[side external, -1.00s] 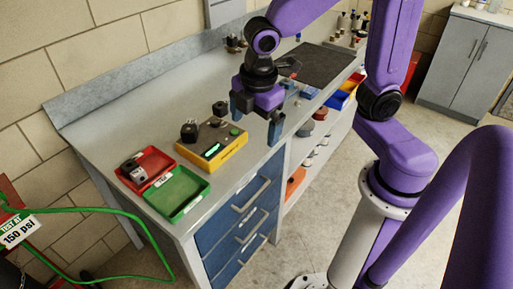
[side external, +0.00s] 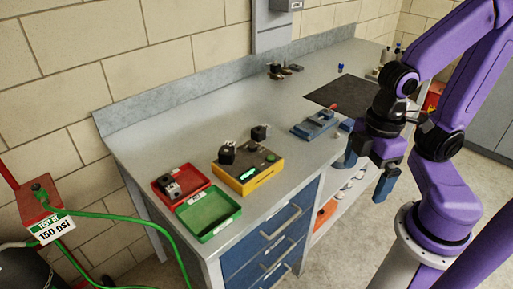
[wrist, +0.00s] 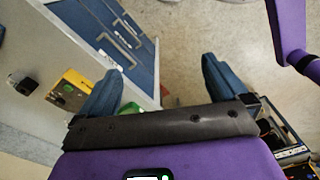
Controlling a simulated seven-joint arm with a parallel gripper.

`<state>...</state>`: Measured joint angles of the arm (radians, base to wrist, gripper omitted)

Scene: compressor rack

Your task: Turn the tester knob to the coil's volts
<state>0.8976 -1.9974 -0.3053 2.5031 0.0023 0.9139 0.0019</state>
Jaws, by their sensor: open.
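The tester is a yellow box with a dark grey top (side external: 245,181) on the bench, with a lit green display. A black block (side external: 227,152) stands at its left end. Another black block (side external: 259,132) stands at or just behind its back edge; I cannot tell which is the coil. My gripper (side external: 368,170) is open and empty, right of the tester and past the bench's front edge. The tester (wrist: 72,88) also shows left of my fingers (wrist: 162,68) in the wrist view.
Blue drawers (side external: 268,245) have protruding handles.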

